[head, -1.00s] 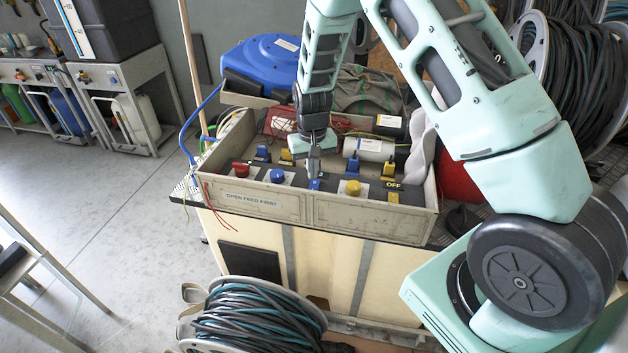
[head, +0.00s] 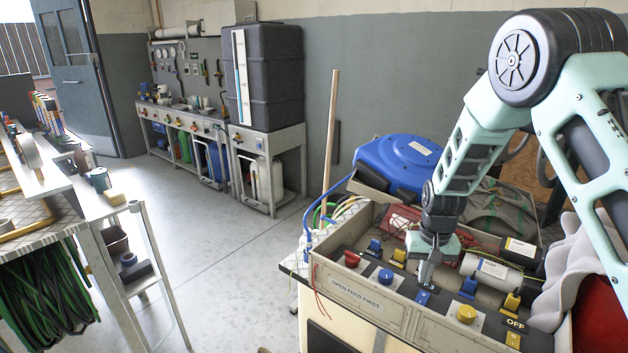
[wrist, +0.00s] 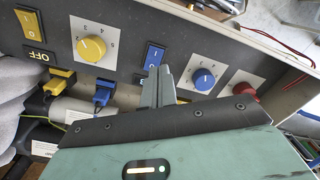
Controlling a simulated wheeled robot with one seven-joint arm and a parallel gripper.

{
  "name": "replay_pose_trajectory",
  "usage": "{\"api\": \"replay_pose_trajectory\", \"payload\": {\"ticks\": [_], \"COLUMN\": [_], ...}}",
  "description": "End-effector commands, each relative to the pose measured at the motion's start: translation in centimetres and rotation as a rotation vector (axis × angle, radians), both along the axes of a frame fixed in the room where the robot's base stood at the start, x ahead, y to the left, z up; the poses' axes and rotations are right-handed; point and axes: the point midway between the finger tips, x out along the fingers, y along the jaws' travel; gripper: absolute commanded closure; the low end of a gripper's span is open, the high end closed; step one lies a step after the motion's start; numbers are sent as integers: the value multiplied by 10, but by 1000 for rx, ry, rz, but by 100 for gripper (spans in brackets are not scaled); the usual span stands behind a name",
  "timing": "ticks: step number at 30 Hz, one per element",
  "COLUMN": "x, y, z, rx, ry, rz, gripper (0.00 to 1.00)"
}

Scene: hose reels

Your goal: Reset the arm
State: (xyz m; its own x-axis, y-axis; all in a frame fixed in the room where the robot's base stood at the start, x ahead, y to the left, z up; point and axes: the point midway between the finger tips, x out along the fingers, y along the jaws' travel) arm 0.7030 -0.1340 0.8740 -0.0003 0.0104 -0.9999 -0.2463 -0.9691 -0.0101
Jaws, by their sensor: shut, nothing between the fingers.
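My gripper (head: 427,275) points down over the control box (head: 350,296), close to its panel between the blue knob (head: 385,276) and the yellow knob (head: 466,313). Its fingers are shut with nothing between them. In the wrist view the fingertips (wrist: 159,80) are beside the blue rocker switch (wrist: 154,56); I cannot tell whether they touch it. My arm reaches over the box from the right.
A red knob (head: 351,259), blue and yellow plugs, and white cylinders (head: 490,272) crowd the box. A blue reel (head: 398,166) is behind it, with an upright wooden pole (head: 331,130) to its left. Open floor (head: 232,260) lies left of the box.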

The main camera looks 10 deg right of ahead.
Motion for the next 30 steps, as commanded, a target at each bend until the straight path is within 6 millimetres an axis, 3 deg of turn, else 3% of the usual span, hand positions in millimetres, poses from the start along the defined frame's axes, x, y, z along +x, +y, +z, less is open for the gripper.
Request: {"api": "replay_pose_trajectory", "payload": {"ticks": [5, 9, 12, 15, 18, 22, 25, 30], "x": [-32, -91, -143, -197, -245, -288, -306, -312], "y": [71, 138, 173, 194, 202, 200, 197, 196], "z": [51, 101, 131, 154, 167, 175, 177, 178], "rx": [66, 115, 128, 122, 100, 66, 46, 39], "ry": [-10, -12, -12, -16, -20, -23, -28, -29], "rz": [140, 325, 467, 610, 735, 851, 900, 919], "gripper": [100, 100, 100, 100, 100, 100, 100, 100]}}
